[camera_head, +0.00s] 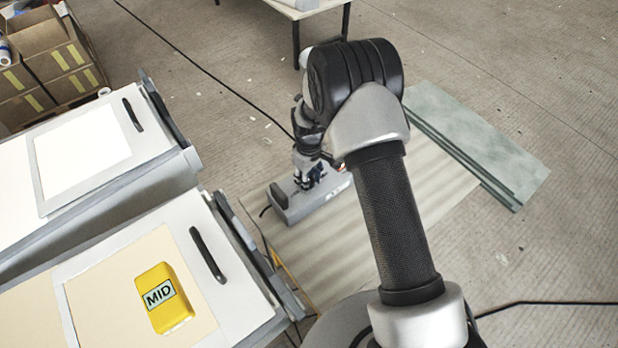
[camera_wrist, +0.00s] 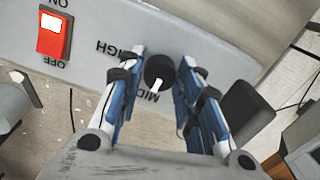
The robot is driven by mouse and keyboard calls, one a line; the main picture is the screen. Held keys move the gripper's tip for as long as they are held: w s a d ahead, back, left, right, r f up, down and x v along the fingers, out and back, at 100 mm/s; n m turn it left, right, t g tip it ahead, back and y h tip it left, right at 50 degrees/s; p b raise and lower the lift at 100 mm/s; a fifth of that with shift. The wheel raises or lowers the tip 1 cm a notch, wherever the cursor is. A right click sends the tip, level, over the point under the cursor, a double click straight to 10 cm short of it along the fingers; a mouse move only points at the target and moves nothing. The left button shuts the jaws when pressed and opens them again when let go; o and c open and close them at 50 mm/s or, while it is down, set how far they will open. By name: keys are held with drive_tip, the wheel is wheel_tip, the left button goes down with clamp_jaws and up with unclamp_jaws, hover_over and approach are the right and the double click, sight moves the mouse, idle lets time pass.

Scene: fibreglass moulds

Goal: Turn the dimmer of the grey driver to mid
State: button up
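The grey driver (camera_head: 310,199) lies on a board on the floor in the head view. Its grey face (camera_wrist: 85,30) fills the upper part of the wrist view. The black round dimmer knob (camera_wrist: 160,72) has a white mark at its lower edge, pointing toward the upside-down MID label (camera_wrist: 147,97), which is partly covered. HIGH shows to the left; any LOW label is hidden. My gripper (camera_wrist: 163,60) has its blue-padded fingers on both sides of the knob, very close to it. I cannot tell whether they touch.
A red rocker switch (camera_wrist: 54,35) marked ON and OFF is on the driver's face. Grey-white cabinets (camera_head: 95,215) stand at left, with cardboard boxes (camera_head: 45,60) behind. Greenish panels (camera_head: 480,145) lie at right.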

drive_tip(key=o, duration=0.3)
wheel_tip(320, 180, up, 12)
idle(0.7)
idle(0.3)
